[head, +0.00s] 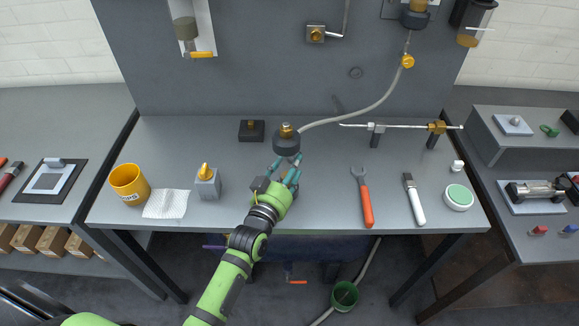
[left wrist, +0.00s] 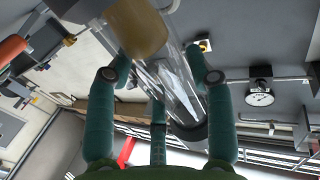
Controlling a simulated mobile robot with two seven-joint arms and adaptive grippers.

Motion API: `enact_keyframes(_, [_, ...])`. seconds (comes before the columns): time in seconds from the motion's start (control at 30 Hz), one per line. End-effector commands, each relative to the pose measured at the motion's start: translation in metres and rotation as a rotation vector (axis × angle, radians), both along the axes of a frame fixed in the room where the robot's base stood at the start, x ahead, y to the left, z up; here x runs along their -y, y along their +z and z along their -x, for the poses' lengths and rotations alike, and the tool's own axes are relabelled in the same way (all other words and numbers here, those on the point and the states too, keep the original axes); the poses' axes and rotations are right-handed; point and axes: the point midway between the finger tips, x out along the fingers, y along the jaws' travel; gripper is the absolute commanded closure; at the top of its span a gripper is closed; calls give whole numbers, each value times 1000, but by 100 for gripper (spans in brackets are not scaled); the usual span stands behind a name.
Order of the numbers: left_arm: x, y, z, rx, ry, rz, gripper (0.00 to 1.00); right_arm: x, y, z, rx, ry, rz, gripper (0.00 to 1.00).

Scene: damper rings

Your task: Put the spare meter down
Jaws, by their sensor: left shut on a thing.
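The meter (head: 286,142) has a dark round cap with a brass fitting on top, and stands about upright at the middle of the bench. In the left wrist view it is a clear tube (left wrist: 178,85) with a tan part inside and a dark end ring. My left gripper (head: 285,170) is shut on it, with teal fingers around the tube in the left wrist view (left wrist: 160,85). The fingers partly hide its lower part in the head view, and I cannot tell whether it touches the bench. My right gripper is not in view.
A grey hose (head: 375,103) runs from the wall to the meter's cap.

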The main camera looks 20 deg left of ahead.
Motion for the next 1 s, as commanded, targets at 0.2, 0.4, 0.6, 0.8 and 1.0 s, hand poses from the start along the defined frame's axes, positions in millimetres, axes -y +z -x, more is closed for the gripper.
enact_keyframes(0.2, [0,2,-1,5,0,1,96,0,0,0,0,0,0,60])
enact_keyframes(0.4, [0,-1,-1,5,0,1,96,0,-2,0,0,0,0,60])
enact_keyframes(0.6, [0,-3,-1,5,0,1,43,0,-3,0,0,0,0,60])
enact_keyframes(0.8, [0,-3,0,3,0,0,19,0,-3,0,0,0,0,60])
enact_keyframes(1.0, [0,-6,1,-4,0,0,19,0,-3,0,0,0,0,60])
